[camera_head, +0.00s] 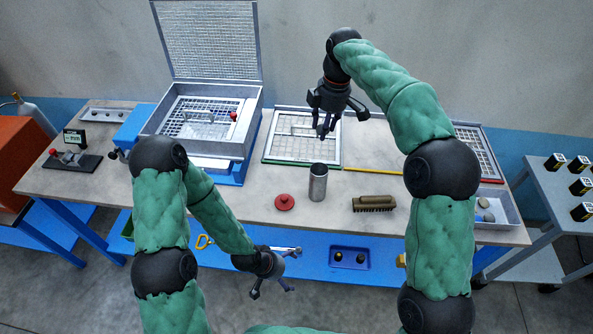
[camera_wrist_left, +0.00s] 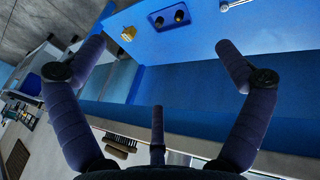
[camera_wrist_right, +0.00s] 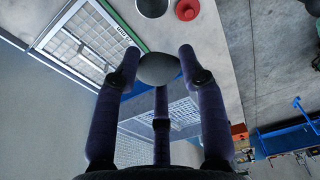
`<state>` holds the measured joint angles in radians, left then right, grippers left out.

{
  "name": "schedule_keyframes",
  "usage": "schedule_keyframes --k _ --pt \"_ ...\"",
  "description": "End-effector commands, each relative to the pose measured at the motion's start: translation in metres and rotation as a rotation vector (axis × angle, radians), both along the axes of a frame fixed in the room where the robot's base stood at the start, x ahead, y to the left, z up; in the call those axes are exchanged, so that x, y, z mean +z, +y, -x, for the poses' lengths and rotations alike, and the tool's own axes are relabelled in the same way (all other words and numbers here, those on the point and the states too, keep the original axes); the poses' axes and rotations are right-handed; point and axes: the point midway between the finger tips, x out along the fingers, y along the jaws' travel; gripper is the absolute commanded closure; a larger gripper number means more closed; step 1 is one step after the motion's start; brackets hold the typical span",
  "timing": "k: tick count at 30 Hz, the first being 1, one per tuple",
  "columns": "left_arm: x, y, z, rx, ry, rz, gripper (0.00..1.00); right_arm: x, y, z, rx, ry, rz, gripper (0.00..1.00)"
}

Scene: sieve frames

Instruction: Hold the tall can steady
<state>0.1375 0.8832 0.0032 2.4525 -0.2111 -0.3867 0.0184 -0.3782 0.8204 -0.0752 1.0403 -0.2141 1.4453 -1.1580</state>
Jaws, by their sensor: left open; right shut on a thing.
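The tall can (camera_head: 318,184), a grey metal cylinder, stands upright on the table, with a red lid (camera_head: 285,202) lying just left of it. In the right wrist view the can (camera_wrist_right: 152,8) is cut by the top edge. My right gripper (camera_head: 325,122) is above the table behind the can, apart from it. It is shut on a dark grey rounded thing (camera_wrist_right: 158,68), mostly visible between the fingers in the right wrist view. My left gripper (camera_head: 275,275) is open and empty in front of the table's front edge, also apart from the can.
A brown brush (camera_head: 374,203) lies right of the can. A green-edged sieve frame (camera_head: 273,152) lies behind it. A hinged sieve box (camera_head: 205,150) stands at left, a grey tray (camera_head: 505,212) at right. A blue shelf (camera_head: 320,270) is below the table.

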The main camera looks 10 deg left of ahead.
Motion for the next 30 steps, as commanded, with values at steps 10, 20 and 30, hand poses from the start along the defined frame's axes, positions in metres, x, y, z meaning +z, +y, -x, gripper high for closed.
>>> schedule_keyframes --k 10,20,30 --pt "0.085 -0.044 -0.095 -0.335 -0.41 0.036 0.0 0.0 0.0 0.0 -0.002 -0.001 0.0 0.92" --pt "0.142 -0.03 -0.157 -0.436 -0.709 0.077 0.0 0.0 0.0 0.0 -0.002 -0.001 0.0 0.92" --pt "0.201 -0.002 -0.19 -0.565 -0.981 0.121 0.0 0.0 0.0 0.0 -0.002 -0.001 0.0 0.92"
